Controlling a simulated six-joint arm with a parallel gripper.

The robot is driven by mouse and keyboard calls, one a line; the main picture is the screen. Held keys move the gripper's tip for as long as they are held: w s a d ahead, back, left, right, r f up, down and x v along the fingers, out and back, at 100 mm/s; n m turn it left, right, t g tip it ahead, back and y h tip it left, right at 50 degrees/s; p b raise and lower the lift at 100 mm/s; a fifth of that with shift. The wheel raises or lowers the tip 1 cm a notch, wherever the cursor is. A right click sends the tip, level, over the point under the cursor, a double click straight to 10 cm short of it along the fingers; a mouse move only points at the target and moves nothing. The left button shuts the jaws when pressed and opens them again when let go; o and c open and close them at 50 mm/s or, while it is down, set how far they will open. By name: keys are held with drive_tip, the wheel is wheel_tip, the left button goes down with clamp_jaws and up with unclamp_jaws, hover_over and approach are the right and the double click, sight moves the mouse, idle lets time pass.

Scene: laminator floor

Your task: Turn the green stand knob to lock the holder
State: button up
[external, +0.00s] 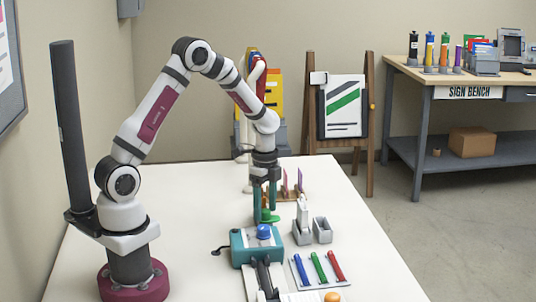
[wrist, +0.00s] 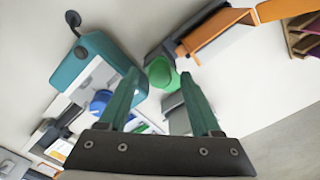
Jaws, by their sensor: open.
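The green knob (external: 270,217) is low at the fingertips of my gripper (external: 266,207) in the external view, partly hidden by the fingers. In the wrist view the green knob (wrist: 160,73) shows between the two teal fingertips, beside a dark grey stand (wrist: 166,53) with an orange panel (wrist: 222,34). My gripper is open and points down. I cannot tell whether the fingertips are level with the knob or just above it; no contact is visible.
A teal machine (external: 242,247) with a blue knob (external: 263,231) stands close in front of my gripper. Grey containers (external: 322,230) are to the right. Blue, green and red pens (external: 319,266) lie in front.

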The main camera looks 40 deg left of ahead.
drive_tip(key=shift+c, duration=0.2)
clamp_jaws()
drive_tip(key=n, duration=0.8)
drive_tip(key=shift+n, duration=0.3)
drive_tip(key=n, duration=0.4)
drive_tip(key=shift+n, duration=0.3)
drive_tip(key=n, duration=0.4)
drive_tip(key=shift+n, duration=0.3)
